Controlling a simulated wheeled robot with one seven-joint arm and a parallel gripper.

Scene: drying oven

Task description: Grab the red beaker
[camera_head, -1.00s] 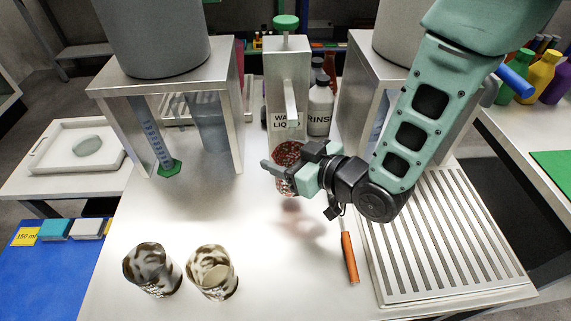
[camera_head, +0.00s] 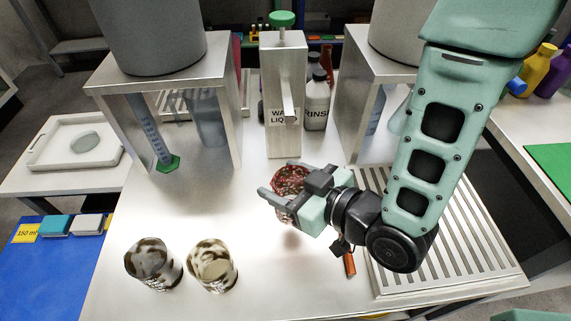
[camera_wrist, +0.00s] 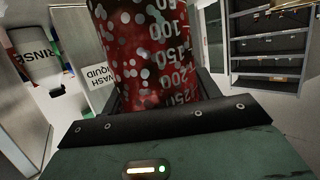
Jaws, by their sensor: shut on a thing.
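The red beaker (camera_head: 290,181) is a spotted red vessel with white volume marks. My gripper (camera_head: 285,198) is shut on it, with the fingers on either side. In the head view the beaker is in front of the metal dispenser, and a faint reddish reflection shows on the table below, so it appears held above the table. In the wrist view the red beaker (camera_wrist: 150,55) fills the upper middle, just beyond the gripper's dark edge. Part of the beaker is hidden by the gripper.
Two brown-spotted beakers (camera_head: 154,264) (camera_head: 212,265) stand at the front left of the table. A slotted metal rack (camera_head: 450,262) lies at right, with an orange handle (camera_head: 349,265) beside it. The dispenser (camera_head: 285,95) and a rinse bottle (camera_head: 317,102) stand behind. The centre-left table is clear.

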